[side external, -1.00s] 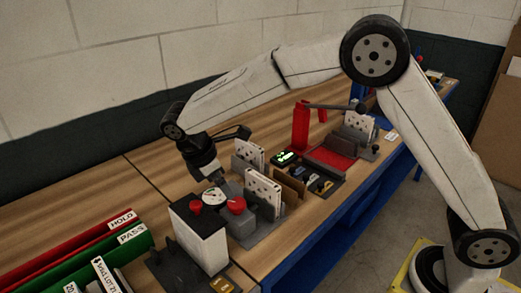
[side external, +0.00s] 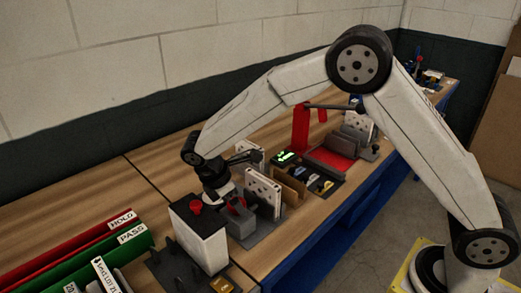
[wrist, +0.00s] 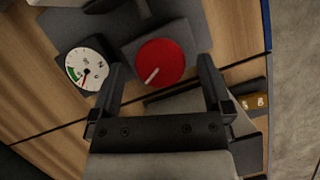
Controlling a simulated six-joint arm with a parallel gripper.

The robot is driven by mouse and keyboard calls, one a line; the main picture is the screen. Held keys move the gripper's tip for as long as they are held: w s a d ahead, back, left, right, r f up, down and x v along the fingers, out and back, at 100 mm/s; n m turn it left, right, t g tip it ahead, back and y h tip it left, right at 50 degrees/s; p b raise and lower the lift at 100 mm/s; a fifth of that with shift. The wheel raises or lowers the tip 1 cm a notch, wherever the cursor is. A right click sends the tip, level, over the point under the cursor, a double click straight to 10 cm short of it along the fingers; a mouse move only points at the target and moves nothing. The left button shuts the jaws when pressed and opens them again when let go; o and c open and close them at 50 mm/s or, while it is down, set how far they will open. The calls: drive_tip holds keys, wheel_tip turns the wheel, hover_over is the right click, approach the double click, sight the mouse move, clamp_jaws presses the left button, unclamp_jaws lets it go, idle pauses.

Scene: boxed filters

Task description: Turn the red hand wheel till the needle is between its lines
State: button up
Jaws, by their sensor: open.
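The red hand wheel (wrist: 168,60) is a round red disc with a pale stripe, on a dark grey block. It lies between the two fingers of my open gripper (wrist: 162,66) in the wrist view; I cannot tell whether they touch it. In the side view my gripper (side external: 236,205) is down at the wheel and partly hides it. The round white gauge (wrist: 88,66) sits to the left of the wheel, with a green arc at its lower left. Its red needle points down, near the arc's lower end; its exact place against the lines is too small to tell.
A white box (side external: 203,240) with a red knob (side external: 195,207) stands close in front of my gripper. White filters (side external: 263,193) stand upright just to the right. Red and green HOLD and PASS bins (side external: 130,240) lie at left.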

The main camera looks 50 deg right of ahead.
drive_tip(key=shift+d+f, duration=0.1)
drive_tip(key=shift+f, duration=0.25)
drive_tip(key=c, duration=1.2)
drive_tip(key=shift+m, duration=0.4)
drive_tip(key=m+g+y, duration=0.1)
drive_tip(key=m, duration=0.3)
drive_tip(key=shift+w+r, duration=0.1)
drive_tip(key=m+g+y, duration=0.1)
drive_tip(key=m, duration=0.3)
drive_tip(key=shift+d, duration=0.1)
drive_tip(key=shift+m+g, duration=0.3)
